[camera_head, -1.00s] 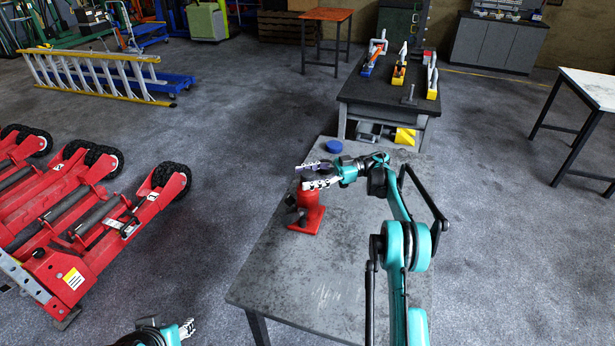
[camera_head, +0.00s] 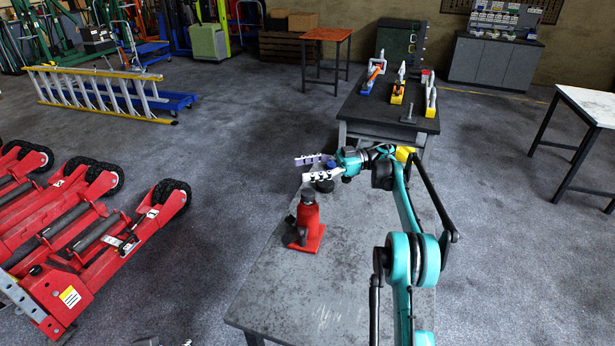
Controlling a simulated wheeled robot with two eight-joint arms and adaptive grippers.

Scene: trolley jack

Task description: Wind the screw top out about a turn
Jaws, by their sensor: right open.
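A red bottle jack (camera_head: 307,232) stands upright on the grey worktable, on its square red base. Its dark screw top (camera_head: 308,196) shows at the upper end; its thread is too small to make out. My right gripper (camera_head: 312,168) is open and empty, its two pale fingers pointing left. In the picture it lies just above the screw top and looks apart from it; the exact gap cannot be told. Only a sliver of my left gripper (camera_head: 172,342) shows at the bottom edge, so its jaws cannot be read.
The grey worktable (camera_head: 330,290) is clear in front of the jack. A dark bench (camera_head: 375,105) with small tools stands beyond. Red trolley jacks (camera_head: 90,235) stand on the floor at left.

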